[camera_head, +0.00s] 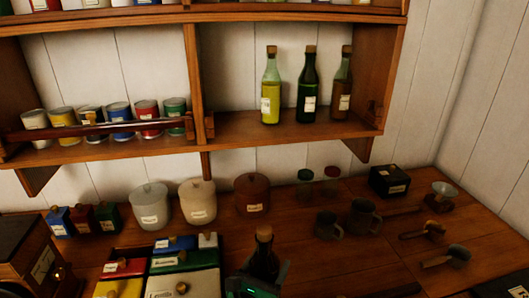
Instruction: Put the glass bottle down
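The dark glass bottle (264,258) with a cork stands upright at the bottom middle of the head view. My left gripper (267,278) is around its lower body, with a finger along the bottle's right side, and appears shut on it. The bottle's base is hidden by the gripper, so I cannot tell whether it touches the counter. My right gripper is not in view.
Coloured boxes (184,262) crowd the counter left of the bottle. Lidded jars (198,203) stand behind. Mugs (362,217) and scoops (447,257) are at the right. Bare wooden counter (345,262) lies right of the bottle. Three bottles (308,92) stand on the shelf (235,133).

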